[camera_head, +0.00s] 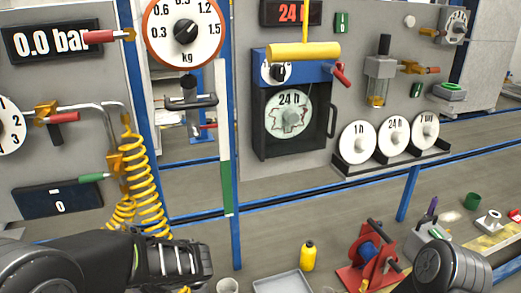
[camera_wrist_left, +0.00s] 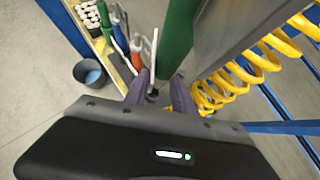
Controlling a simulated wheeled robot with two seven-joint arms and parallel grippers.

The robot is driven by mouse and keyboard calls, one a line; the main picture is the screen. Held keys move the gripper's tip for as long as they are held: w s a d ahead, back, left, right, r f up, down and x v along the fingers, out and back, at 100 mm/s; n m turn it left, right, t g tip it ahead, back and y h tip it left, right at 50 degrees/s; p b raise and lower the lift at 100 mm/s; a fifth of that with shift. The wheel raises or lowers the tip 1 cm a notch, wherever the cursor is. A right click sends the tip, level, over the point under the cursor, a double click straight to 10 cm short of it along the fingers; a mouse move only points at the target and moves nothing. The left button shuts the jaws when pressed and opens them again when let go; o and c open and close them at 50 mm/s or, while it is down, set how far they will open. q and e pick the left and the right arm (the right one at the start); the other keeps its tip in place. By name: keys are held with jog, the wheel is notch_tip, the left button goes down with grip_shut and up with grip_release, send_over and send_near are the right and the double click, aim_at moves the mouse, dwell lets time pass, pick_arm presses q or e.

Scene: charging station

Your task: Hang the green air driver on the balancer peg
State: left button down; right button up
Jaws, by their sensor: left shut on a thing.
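My left gripper (camera_wrist_left: 160,97) shows in the left wrist view, its two fingers closed around the lower end of the green air driver (camera_wrist_left: 178,38). The driver's green body extends up the picture beyond the fingers. In the head view my left arm comes in at the lower left; its fingertips and the driver cannot be made out there. The balancer, with its round kg dial (camera_head: 184,28), is at upper left centre. Below it hangs a dark fitting with a sideways bar, apparently the balancer peg (camera_head: 192,103); it appears empty. My right gripper is not visible; only part of its arm shows at lower right.
A yellow coiled hose (camera_head: 140,175) hangs left of the blue post (camera_head: 236,240), and close to the driver in the left wrist view.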

pick_arm(q)
jog(key=w+d+r+m+t+h, duration=0.4)
jog(key=w+d+m+h, duration=0.4)
jog(key=m, duration=0.4)
jog(key=shift+w+d+r+m+t, duration=0.25)
jog(key=shift+m+t, duration=0.15)
jog(key=shift+t, duration=0.1)
jog(key=shift+d+f, duration=0.1)
